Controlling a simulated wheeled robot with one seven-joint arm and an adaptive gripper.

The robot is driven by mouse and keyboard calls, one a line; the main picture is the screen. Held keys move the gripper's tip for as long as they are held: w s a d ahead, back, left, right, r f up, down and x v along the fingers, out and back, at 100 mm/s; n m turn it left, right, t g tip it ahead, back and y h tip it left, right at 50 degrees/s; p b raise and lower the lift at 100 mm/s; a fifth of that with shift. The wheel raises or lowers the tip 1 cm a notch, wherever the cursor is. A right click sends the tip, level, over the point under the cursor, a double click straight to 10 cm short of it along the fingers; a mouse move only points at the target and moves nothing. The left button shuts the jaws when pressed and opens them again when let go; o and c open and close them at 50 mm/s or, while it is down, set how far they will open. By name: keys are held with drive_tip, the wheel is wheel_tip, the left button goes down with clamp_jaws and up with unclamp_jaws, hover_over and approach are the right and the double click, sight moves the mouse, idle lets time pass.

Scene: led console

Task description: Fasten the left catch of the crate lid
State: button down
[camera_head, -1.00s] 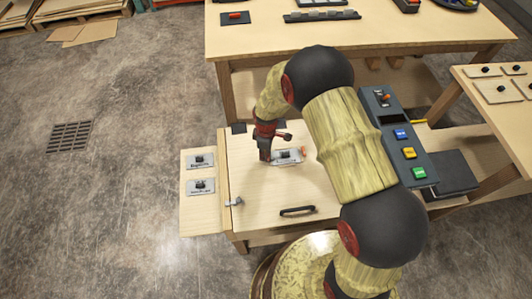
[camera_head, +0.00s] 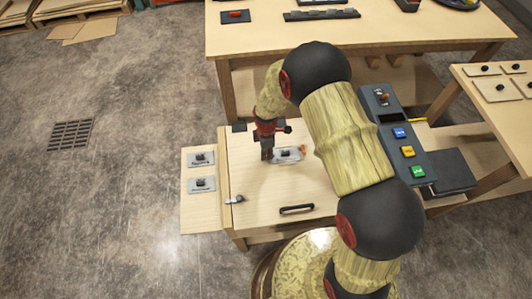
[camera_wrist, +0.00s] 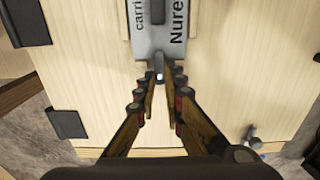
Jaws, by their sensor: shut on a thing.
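The crate (camera_head: 240,175) has a pale wooden lid lying flat and a black bar handle (camera_head: 297,208) near its front edge. A small grey catch (camera_head: 236,199) sits at the lid's left edge; it also shows at lower right in the wrist view (camera_wrist: 253,135). My gripper (camera_head: 267,157) is over the lid, away from this catch, at the left end of a grey label plate (camera_head: 288,154). In the wrist view my gripper (camera_wrist: 160,84) is shut on a small pin (camera_wrist: 159,76) with a pale round tip at the plate's end. What the pin belongs to is unclear.
Two labelled plates (camera_head: 201,185) lie on a side board left of the crate. A console with coloured buttons (camera_head: 403,140) stands to the right. A workbench (camera_head: 300,35) stands behind.

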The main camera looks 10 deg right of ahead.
drive_tip(key=c, duration=2)
unclamp_jaws()
drive_tip(key=shift+o, duration=0.5)
wheel_tip(320, 180, up, 12)
